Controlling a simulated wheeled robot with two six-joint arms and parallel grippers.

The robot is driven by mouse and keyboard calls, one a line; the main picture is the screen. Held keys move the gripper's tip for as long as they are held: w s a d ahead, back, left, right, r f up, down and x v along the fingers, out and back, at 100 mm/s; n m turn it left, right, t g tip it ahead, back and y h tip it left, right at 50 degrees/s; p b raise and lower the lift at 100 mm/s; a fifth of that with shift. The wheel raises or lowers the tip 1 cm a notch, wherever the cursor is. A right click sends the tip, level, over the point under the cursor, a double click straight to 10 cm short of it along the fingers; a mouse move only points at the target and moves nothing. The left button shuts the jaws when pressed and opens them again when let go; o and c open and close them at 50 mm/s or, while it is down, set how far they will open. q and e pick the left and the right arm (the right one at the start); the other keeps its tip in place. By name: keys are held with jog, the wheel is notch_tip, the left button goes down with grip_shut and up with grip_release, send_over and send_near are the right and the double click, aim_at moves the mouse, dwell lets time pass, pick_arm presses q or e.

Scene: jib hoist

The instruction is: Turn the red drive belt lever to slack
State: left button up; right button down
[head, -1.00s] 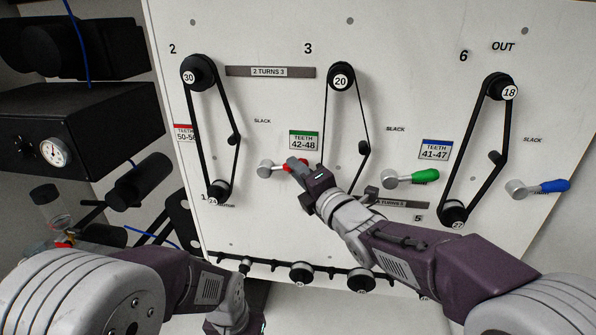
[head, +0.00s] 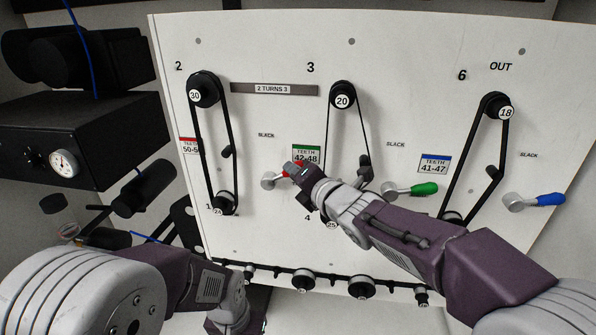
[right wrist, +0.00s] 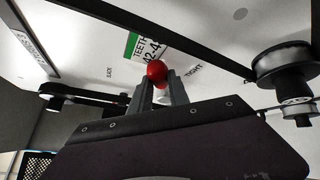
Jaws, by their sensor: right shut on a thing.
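The red lever (head: 287,172) is on the white panel, right of the left belt (head: 236,140). Its grey pivot (head: 268,181) is at the left, and the handle points right and somewhat up. My right gripper (head: 294,170) is shut on the red handle and hides part of it. In the right wrist view the red knob (right wrist: 156,72) shows between the two fingers, with the TIGHT label (right wrist: 193,72) to its right and a partly legible label to its left. The SLACK label (head: 266,135) is above the lever. My left gripper's body (head: 258,322) is at the bottom edge, fingers out of frame.
The middle belt (head: 329,125) runs close by my right gripper. A green lever (head: 425,188) and a blue lever (head: 551,199) are further right. A black box with a gauge (head: 64,162) stands at the left.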

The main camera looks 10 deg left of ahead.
jog(key=a+r+n+h+p, duration=0.1)
jog(key=r+p, duration=0.1)
jog(key=p, duration=0.1)
jog(key=a+r+n+g+h+p, duration=0.1)
jog(key=a+n+h+p, duration=0.1)
jog(key=p, duration=0.2)
jog(key=shift+a+r, duration=0.1)
jog(key=shift+r, duration=0.3)
jog(key=a+n+h+p, duration=0.1)
jog(key=p, duration=0.2)
jog(key=a+n+h+p, duration=0.1)
jog(key=p, duration=0.2)
jog(key=a+g+h+p, duration=0.1)
jog(key=p, duration=0.3)
jog(key=shift+a+r+n+h, duration=0.1)
jog(key=shift+r+n+h, duration=0.2)
jog(key=shift+n, duration=0.1)
jog(key=shift+a+f+h+p, duration=0.25)
jog(key=shift+f+h+p, duration=0.05)
jog(key=shift+p, duration=0.5)
jog(key=c, duration=1.3)
grip_release()
jog(key=shift+o, duration=0.2)
jog(key=v, duration=0.9)
